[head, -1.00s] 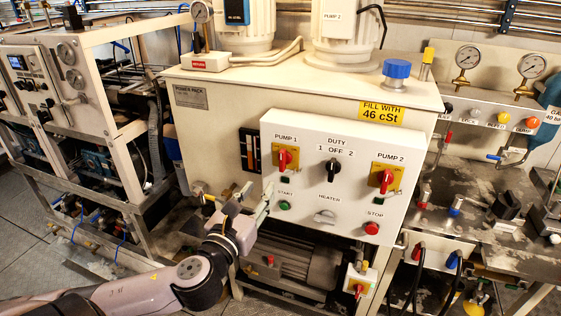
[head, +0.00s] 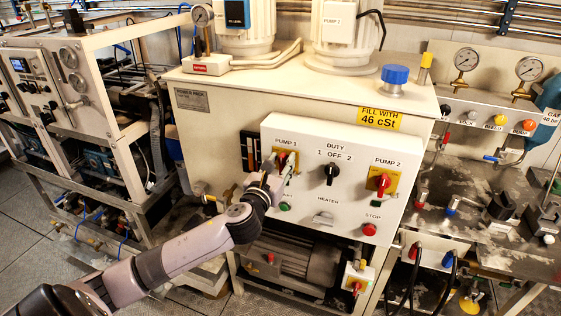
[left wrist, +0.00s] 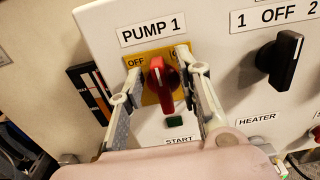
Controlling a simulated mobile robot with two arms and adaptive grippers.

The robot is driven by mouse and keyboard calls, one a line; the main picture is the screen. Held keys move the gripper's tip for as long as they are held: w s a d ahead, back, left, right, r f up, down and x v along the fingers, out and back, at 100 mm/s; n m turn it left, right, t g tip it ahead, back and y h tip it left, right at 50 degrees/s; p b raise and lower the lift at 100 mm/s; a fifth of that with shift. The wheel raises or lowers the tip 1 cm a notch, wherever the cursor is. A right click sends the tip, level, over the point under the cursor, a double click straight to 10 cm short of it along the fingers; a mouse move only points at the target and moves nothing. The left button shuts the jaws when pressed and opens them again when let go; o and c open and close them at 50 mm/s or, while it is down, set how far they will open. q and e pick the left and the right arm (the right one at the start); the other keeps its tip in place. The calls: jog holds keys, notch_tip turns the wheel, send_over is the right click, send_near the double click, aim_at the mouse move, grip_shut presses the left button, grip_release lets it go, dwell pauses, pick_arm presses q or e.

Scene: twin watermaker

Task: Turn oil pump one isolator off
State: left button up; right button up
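The pump 1 isolator is a red rotary handle (left wrist: 161,85) on a yellow plate (left wrist: 149,58) marked OFF, under the PUMP 1 label. In the left wrist view the handle stands close to upright, with its top leaning slightly left. My left gripper (left wrist: 158,58) is open, with one finger on each side of the handle and a gap visible on both sides. In the head view my left gripper (head: 277,165) reaches the panel and partly covers the isolator (head: 283,160). My right gripper is not in view.
On the same white panel (head: 300,205) are the black duty selector (head: 331,173), the red PUMP 2 isolator (head: 383,182), the green start button (head: 285,207) and the red stop button (head: 369,229). An oil gauge strip (left wrist: 90,92) is left of the panel.

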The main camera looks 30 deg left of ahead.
pick_arm(q)
grip_shut()
dwell(0.3)
dwell(0.5)
jog(key=n, duration=0.2)
jog(key=shift+a+n, duration=0.2)
jog(key=shift+n, duration=0.2)
jog(key=n, duration=0.3)
jog(key=shift+s+a+f+n, duration=0.1)
jog(key=shift+a+n, duration=0.2)
jog(key=n, duration=0.4)
jog(key=f+n, duration=0.1)
jog(key=n, duration=0.6)
jog(key=shift+s+a+f+n, duration=0.1)
jog(key=shift+a+f+n, duration=0.1)
jog(key=shift+a+n, duration=0.15)
